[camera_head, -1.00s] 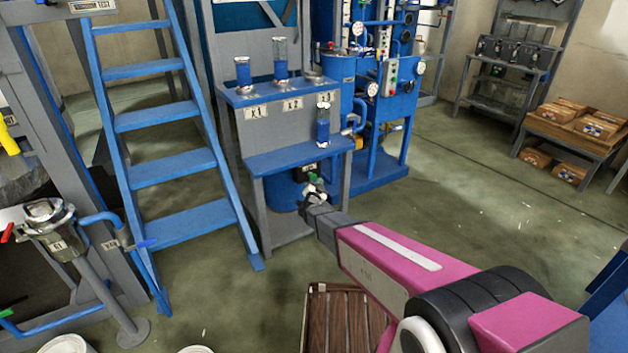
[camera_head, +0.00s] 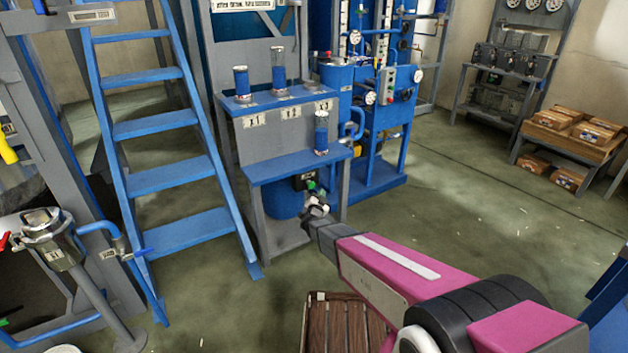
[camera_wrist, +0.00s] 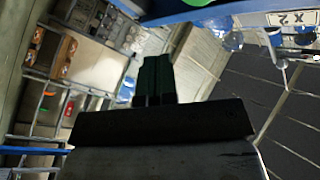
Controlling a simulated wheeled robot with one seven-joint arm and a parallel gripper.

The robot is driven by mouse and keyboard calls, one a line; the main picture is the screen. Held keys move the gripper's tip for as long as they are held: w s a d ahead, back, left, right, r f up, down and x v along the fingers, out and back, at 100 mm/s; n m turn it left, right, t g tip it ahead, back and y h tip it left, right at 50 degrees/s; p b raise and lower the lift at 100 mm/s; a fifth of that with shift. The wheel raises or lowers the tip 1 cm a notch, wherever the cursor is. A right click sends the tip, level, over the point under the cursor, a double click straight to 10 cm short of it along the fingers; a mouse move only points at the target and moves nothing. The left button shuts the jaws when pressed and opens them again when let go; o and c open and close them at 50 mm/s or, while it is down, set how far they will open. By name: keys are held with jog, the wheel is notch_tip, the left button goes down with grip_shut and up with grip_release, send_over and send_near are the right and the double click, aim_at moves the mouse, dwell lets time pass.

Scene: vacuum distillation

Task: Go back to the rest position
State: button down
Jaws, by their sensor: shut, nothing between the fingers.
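My gripper (camera_head: 317,200) is at the end of my pink and grey arm, in front of the lower shelf of the blue and grey stand. Its dark fingers are together and empty in the wrist view (camera_wrist: 153,80). The stand (camera_head: 290,164) holds two blue-filled glass vessels on its top shelf, one at the left (camera_head: 241,83) and one in the middle (camera_head: 279,75). My gripper looks apart from that vessel.
A blue stair ladder (camera_head: 168,128) stands to the left. A metal vessel on a post (camera_head: 52,235) is at the lower left. A slatted wooden pallet (camera_head: 338,325) lies below my arm. Boxes (camera_head: 595,132) sit on a rack at the right. The floor at right centre is open.

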jog(key=s+d+r+n+g+y, duration=0.1)
jog(key=s+d+r+n+g, duration=0.1)
jog(key=s+d+g, duration=0.4)
jog(key=s+d+r+n+g+y, duration=0.1)
jog(key=s+d+r+n+g, duration=0.2)
jog(key=s, duration=1.2)
jog(key=s+d+r+n+g+y, duration=0.1)
jog(key=s+d+n+g, duration=0.3)
jog(key=s+d+g, duration=0.6)
jog(key=d+r, duration=0.1)
jog(key=d, duration=0.2)
jog(key=shift+s+r+n+y, duration=0.15)
jog(key=shift+r+n+y, duration=0.15)
jog(key=shift+y, duration=0.1)
jog(key=shift+f, duration=0.1)
